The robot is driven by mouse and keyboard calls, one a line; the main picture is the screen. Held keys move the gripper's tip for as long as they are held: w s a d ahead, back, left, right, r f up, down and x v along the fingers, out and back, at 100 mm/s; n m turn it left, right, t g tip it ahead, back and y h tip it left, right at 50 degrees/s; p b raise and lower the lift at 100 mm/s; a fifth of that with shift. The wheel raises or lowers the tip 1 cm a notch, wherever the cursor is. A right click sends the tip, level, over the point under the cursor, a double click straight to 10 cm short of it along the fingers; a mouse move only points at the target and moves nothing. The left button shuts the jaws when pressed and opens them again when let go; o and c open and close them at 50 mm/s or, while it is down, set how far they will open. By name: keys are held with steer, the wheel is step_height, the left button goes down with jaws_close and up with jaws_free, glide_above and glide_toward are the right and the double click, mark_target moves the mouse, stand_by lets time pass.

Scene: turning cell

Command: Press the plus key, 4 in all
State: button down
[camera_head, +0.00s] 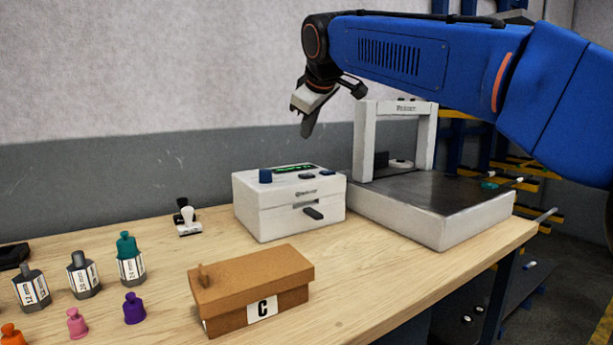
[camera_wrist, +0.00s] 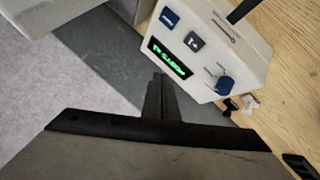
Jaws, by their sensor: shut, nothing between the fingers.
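A white box-shaped device (camera_head: 262,219) stands on the wooden table, with a green-lit display (camera_head: 295,169) and keys on its top. In the wrist view a dark grey key (camera_wrist: 194,41) with a white mark and a blue key (camera_wrist: 169,17) with pale lettering lie beside the display (camera_wrist: 171,57). I cannot tell for sure which one is the plus key. The display text is upside down and hard to read. My gripper (camera_head: 307,131) is shut and empty, pointing down above the device, touching nothing. Its fingertips also show in the wrist view (camera_wrist: 159,78), near the display's end.
A blue knob (camera_head: 265,176) rises from the device's top. A press-like frame with a dark plate (camera_head: 430,190) stands at right. A brown box marked C (camera_head: 250,285) sits in front.

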mark_target(308, 176)
steer(key=shift+r, duration=0.55)
steer(key=shift+f, duration=0.1)
steer(key=shift+f, duration=4.35)
steer(key=shift+f, duration=0.2)
steer(key=shift+f, duration=0.2)
steer(key=shift+f, duration=0.4)
steer(key=shift+r, duration=0.85)
